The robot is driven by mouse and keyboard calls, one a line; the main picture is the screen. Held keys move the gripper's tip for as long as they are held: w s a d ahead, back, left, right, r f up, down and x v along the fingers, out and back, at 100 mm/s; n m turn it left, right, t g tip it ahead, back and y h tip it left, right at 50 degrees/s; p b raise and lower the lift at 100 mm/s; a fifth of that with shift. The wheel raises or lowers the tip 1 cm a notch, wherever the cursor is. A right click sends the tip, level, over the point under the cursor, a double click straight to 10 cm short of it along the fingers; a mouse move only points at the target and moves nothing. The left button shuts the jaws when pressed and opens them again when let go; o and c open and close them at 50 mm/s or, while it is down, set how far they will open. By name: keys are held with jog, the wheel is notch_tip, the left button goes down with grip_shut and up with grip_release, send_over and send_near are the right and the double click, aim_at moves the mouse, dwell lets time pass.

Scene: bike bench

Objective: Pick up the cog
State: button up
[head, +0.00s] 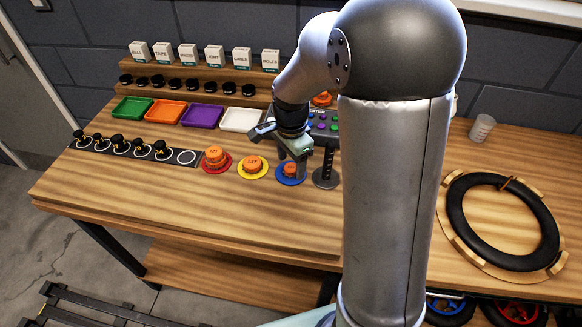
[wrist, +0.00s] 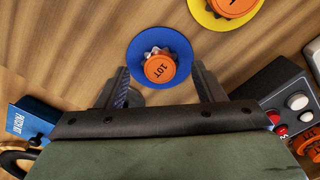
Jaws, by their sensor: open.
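An orange-topped cog (wrist: 160,67) marked 10T, with a pale toothed edge, sits on a blue disc (wrist: 141,45). In the head view this cog (head: 290,169) is partly covered by my gripper (head: 291,158). In the wrist view my gripper (wrist: 163,83) is open and empty, with one finger on each side of the cog, which shows a little beyond the fingertips. I cannot tell the height left above it. Larger orange cogs sit on a yellow disc (head: 253,175) and a red disc (head: 217,168).
A black post (head: 326,167) stands close right of the blue disc. A grey button panel (head: 322,124) is behind. Coloured trays (head: 202,117) and a dark strip with black knobs (head: 120,145) are to the left. The front bench top is clear.

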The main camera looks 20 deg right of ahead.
jog(key=shift+f, duration=0.6)
jog(key=c, duration=1.1)
jog(key=shift+o, duration=0.2)
jog(key=shift+r, duration=0.1)
